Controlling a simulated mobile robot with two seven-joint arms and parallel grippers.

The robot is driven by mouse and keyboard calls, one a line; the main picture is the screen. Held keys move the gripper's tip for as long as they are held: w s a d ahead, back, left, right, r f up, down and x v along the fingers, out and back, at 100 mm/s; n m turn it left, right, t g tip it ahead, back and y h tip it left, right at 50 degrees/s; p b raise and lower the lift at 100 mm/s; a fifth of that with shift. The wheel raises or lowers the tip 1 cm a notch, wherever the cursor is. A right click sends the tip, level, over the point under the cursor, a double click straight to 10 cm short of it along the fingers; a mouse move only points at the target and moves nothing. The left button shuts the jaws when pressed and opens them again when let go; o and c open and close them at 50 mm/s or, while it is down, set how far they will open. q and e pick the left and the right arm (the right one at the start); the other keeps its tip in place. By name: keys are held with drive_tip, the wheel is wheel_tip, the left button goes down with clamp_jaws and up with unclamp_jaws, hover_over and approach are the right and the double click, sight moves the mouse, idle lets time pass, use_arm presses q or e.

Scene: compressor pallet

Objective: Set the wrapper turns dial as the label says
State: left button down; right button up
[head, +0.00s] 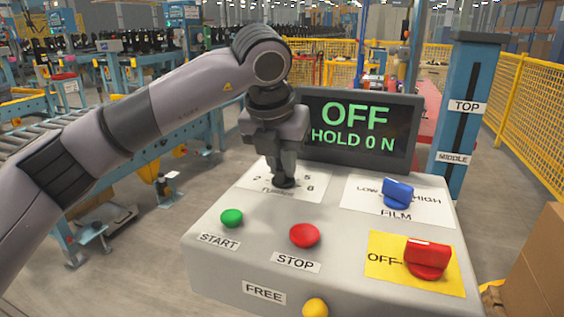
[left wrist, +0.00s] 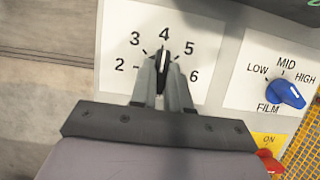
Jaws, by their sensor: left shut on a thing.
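The turns dial (left wrist: 162,62) is a small black knob with a white line, on a white plate (left wrist: 118,25) numbered 2 to 6. The line points up at about the 4 in the left wrist view. My left gripper (head: 284,178) comes down on the dial from above. In the left wrist view its two fingers (left wrist: 163,72) are shut on the knob's sides. In the head view the gripper hides most of the dial and some of its numbers. No label telling a number of turns can be read. My right gripper is not in view.
The grey panel also has a green START button (head: 231,218), a red STOP button (head: 304,236), a blue FILM knob (head: 398,193), a red switch (head: 428,258) by OFF and a yellow button (head: 315,307). The screen (head: 358,128) behind reads OFF, HOLD 0 N.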

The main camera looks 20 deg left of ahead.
sight(277, 193)
use_arm(q)
drive_tip(key=shift+s+f, duration=0.15)
drive_tip(key=shift+f, duration=0.2)
drive_tip(key=c, duration=1.1)
unclamp_jaws()
drive_tip(key=shift+r, duration=0.15)
drive_tip(key=shift+r, duration=0.3)
drive_tip(key=v, duration=0.6)
drive_tip(key=shift+r, duration=0.25)
drive_tip(key=shift+s, duration=0.1)
